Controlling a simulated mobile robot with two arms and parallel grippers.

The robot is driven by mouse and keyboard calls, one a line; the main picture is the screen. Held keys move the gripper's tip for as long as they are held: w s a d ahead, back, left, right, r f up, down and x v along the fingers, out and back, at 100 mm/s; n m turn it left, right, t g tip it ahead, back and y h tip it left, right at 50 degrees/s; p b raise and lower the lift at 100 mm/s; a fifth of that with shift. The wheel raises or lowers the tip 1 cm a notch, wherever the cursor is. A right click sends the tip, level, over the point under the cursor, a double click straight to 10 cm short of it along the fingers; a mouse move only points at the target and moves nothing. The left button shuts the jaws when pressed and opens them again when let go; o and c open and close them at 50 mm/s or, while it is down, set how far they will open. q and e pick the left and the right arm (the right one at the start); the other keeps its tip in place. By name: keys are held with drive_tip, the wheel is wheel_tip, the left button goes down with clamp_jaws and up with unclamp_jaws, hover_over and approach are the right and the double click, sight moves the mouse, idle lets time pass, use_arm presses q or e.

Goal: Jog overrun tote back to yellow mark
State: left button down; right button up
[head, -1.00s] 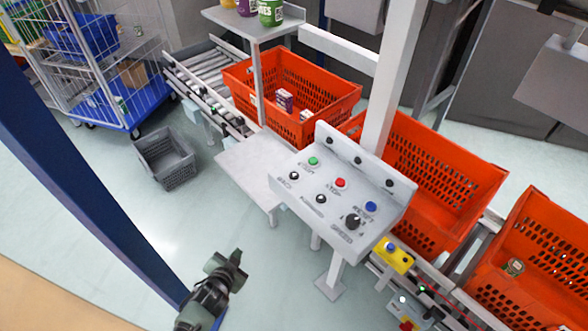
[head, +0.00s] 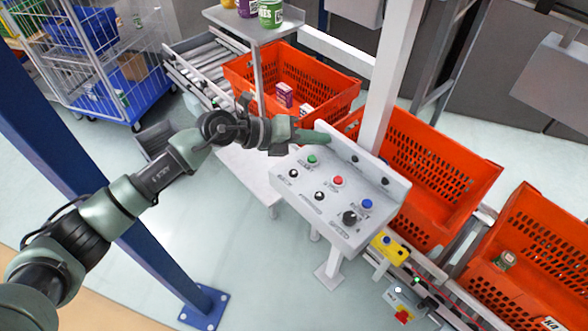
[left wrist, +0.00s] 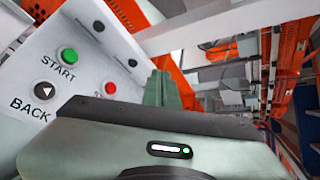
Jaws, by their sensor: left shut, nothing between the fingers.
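A grey control panel (head: 325,208) stands beside the conveyor. It carries a green START button (head: 312,160), a red button (head: 338,181), a blue button (head: 367,204), black buttons and a dark knob (head: 350,217). In the left wrist view the START button (left wrist: 69,56) and the BACK button (left wrist: 44,91) show at the left. My left gripper (head: 318,137) is shut and empty, above the panel's upper left edge. Orange totes sit on the conveyor: one at left (head: 240,75), one in the middle (head: 455,165), one at right (head: 520,205). I cannot make out a yellow mark. My right gripper is out of view.
A yellow switch box (head: 389,248) and a box with a red switch (head: 403,312) are on the conveyor's near side. A white post (head: 393,70) rises behind the panel. A blue post (head: 165,260) stands near my arm. A cage trolley (head: 90,60) is far left.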

sight(290, 173)
use_arm(q)
drive_tip(key=w+a+f+m+y, duration=0.1)
drive_tip(key=w+a+f+y, duration=0.1)
drive_tip(key=a+y, duration=0.2)
drive_tip(key=shift+w+a+f+m, duration=0.25)
drive_tip(key=shift+a+f+m, duration=0.1)
drive_tip(key=shift+a, duration=0.85)
drive_tip(key=shift+f, duration=0.1)
wheel_tip(290, 173, down, 9)
drive_tip(key=b, duration=0.5)
drive_tip(key=shift+b, duration=0.4)
idle(0.6)
drive_tip(key=shift+f+b, duration=0.2)
drive_tip(key=shift+b, duration=0.1)
